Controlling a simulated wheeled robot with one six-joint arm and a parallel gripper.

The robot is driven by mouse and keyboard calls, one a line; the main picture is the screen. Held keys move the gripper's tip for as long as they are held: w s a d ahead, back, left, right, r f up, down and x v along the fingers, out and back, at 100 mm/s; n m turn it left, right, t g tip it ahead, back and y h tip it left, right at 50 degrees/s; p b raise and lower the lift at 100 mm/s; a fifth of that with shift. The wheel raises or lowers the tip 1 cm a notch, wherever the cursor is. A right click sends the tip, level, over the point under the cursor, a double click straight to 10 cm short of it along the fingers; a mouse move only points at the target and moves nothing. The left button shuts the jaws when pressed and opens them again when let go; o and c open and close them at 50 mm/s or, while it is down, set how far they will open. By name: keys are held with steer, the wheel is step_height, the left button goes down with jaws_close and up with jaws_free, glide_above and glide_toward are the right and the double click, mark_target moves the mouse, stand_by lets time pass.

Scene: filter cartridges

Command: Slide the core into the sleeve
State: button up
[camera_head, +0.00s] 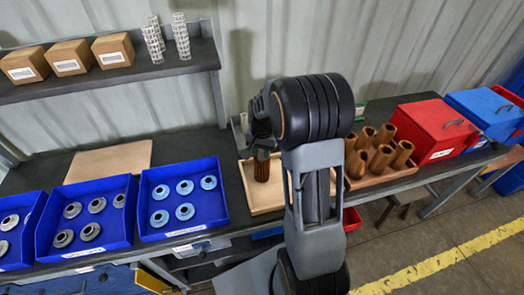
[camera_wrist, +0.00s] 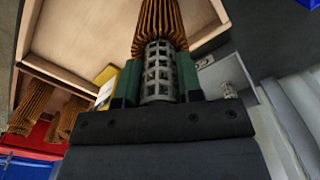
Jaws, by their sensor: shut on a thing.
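My gripper (camera_wrist: 158,78) is shut on a grey perforated core (camera_wrist: 158,88), held between its green finger pads. The brown pleated sleeve (camera_wrist: 160,25) is in line with the core, and the core's far end meets the sleeve's near end. How far the core reaches inside cannot be told. In the head view the sleeve (camera_head: 262,170) stands upright in a shallow wooden tray (camera_head: 261,208), below my dark gripper (camera_head: 261,143). My arm covers part of the tray, and the held core is not clear there.
Several brown pleated sleeves (camera_head: 377,150) stand in a wooden tray to the right, beside a red box (camera_head: 430,128) and a blue box (camera_head: 482,112). Blue bins (camera_head: 182,200) of round caps are at left. A shelf (camera_head: 110,78) holds cardboard boxes and spare cores (camera_head: 180,38).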

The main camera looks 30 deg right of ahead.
steer(key=shift+f+b, duration=0.45)
steer(key=shift+f, duration=0.25)
steer(key=o, duration=1)
steer(key=shift+c, duration=0.2)
steer(key=shift+r, duration=0.1)
step_height(320, 180, up, 14)
steer(key=shift+f+b, duration=0.15)
steer(key=shift+b, duration=0.15)
